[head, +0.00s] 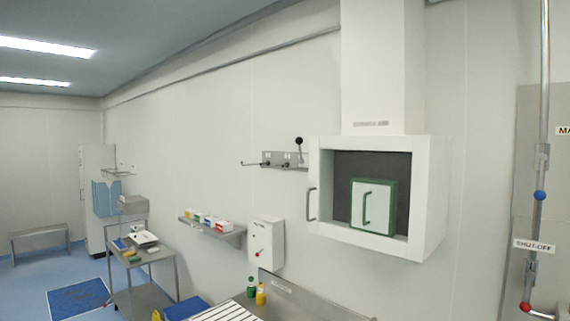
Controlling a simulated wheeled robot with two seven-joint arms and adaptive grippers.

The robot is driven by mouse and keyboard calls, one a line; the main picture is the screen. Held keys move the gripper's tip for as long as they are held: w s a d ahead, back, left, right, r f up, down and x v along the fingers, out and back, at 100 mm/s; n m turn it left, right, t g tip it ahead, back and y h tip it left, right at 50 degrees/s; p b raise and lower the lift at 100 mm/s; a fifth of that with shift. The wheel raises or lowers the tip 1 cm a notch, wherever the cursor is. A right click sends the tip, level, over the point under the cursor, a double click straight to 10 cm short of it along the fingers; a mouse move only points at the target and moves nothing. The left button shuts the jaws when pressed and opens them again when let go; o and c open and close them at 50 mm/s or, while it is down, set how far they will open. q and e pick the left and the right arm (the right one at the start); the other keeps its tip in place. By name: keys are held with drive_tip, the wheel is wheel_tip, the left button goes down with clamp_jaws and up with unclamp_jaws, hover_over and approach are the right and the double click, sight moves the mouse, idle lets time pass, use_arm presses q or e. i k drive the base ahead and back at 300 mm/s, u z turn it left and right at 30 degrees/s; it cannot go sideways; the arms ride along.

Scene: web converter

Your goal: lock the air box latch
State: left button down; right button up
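The air box (425,190) appears to be the white box on the wall at the right, under a white duct (383,70). Its front is open on a dark interior. A white panel with a green frame (388,205) and a green handle stands inside. A grey handle (311,204) sticks out at the box's left edge, on what looks like a door swung open and seen nearly edge-on. I cannot make out the latch for certain. Neither of my grippers is in view.
A wall bracket (285,160) with a black-knobbed lever (299,141) is left of the box. Below are a white wall box (266,242), a shelf (212,231) and bottles (261,294). A pipe with a blue valve (540,195) runs at right. A cart (140,257) stands left.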

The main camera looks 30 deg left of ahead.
sight(298, 140)
drive_tip(key=u, duration=1.05)
